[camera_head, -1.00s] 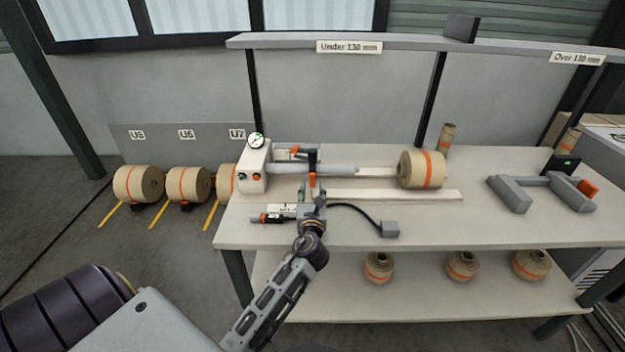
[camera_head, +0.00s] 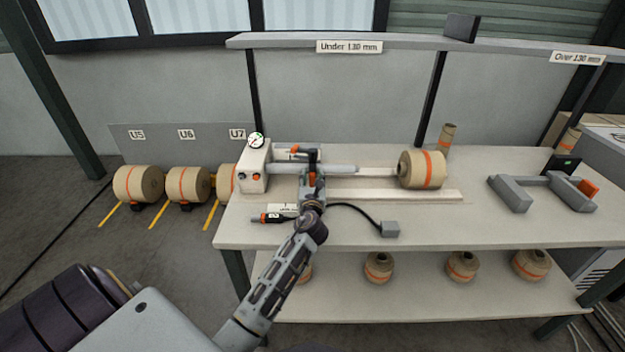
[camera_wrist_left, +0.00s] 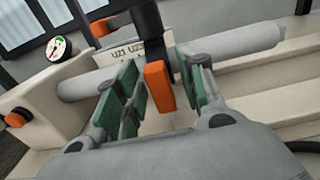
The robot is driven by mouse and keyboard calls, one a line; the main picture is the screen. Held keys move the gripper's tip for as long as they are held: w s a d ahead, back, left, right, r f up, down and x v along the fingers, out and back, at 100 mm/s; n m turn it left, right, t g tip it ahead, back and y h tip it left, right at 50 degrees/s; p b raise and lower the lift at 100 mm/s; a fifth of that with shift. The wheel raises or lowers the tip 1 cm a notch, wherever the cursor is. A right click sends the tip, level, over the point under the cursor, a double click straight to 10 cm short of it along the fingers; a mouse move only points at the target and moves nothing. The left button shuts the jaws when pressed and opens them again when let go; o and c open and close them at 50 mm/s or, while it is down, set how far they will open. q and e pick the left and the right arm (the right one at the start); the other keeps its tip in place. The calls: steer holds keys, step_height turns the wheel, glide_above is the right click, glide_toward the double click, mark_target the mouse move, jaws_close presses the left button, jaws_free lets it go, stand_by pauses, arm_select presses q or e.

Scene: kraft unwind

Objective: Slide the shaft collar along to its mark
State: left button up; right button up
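The shaft collar (camera_head: 309,158) is a black piece on the grey shaft (camera_head: 340,168), close to the machine's end block. Its orange tab (camera_wrist_left: 158,86) hangs down in the left wrist view, with the black body (camera_wrist_left: 148,30) above it. My left gripper (camera_head: 311,180) is at the near side of the shaft, just below the collar. In the left wrist view its green-padded fingers (camera_wrist_left: 158,88) stand apart on either side of the tab, with a visible gap on the left. I cannot make out the mark on the shaft. My right gripper is not in view.
The end block (camera_head: 254,165) carries a gauge (camera_head: 256,140) and buttons. A kraft roll (camera_head: 421,169) sits at the right. A cable runs to a grey box (camera_head: 389,229) on the bench. A grey cradle (camera_head: 511,194) stands farther right. The bench's front right is clear.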

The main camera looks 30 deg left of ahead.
arm_select(q)
steer(key=shift+c, duration=0.5)
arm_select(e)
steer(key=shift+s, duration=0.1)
arm_select(q)
jaws_close()
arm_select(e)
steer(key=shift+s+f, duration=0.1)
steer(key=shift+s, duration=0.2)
arm_select(q)
steer(key=shift+a, duration=0.1)
